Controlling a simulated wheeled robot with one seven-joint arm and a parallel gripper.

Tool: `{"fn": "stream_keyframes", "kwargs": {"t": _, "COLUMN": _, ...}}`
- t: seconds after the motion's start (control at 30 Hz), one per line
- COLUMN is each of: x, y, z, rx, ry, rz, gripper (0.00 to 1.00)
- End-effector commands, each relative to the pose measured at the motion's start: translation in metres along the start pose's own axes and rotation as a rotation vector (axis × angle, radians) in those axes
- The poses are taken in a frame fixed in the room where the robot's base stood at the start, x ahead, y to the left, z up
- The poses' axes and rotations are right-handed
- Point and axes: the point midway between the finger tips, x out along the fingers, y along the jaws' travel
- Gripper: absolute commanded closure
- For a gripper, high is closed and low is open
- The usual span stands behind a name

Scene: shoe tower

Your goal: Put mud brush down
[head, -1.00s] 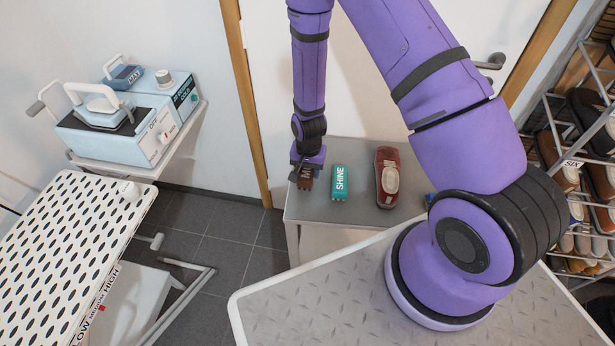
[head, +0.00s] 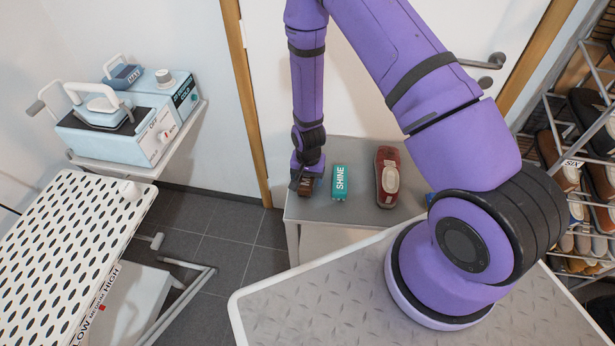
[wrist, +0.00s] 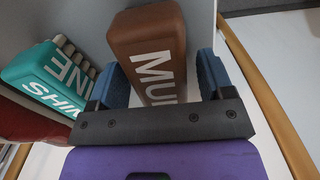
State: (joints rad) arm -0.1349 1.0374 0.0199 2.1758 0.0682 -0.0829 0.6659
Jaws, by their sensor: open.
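The brown mud brush (head: 306,187), lettered "MU..." in white, is on the left end of the grey table (head: 350,211). In the wrist view the mud brush (wrist: 150,50) lies between the two blue fingers of my gripper (wrist: 163,80). The fingers are open, with a gap showing on each side of it. In the head view my gripper (head: 307,178) is right above and behind the brush and hides part of it. The brush appears to rest on the tabletop.
The teal shine brush (head: 340,183) stands close to the right of the mud brush; it also shows in the wrist view (wrist: 50,78). The table's left edge is close to the mud brush. A shoe rack (head: 570,165) stands at right.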

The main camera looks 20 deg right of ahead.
Motion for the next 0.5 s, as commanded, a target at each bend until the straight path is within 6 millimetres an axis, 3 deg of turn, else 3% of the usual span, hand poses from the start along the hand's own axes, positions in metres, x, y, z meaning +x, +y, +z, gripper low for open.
{"fn": "stream_keyframes", "kwargs": {"t": 0.23, "x": -0.018, "y": -0.001, "z": -0.001, "rx": 0.000, "ry": 0.002, "rz": -0.002, "gripper": 0.26}}
{"fn": "stream_keyframes", "kwargs": {"t": 0.5, "x": -0.063, "y": -0.001, "z": -0.001, "rx": -0.001, "ry": 0.004, "rz": -0.003, "gripper": 0.26}}
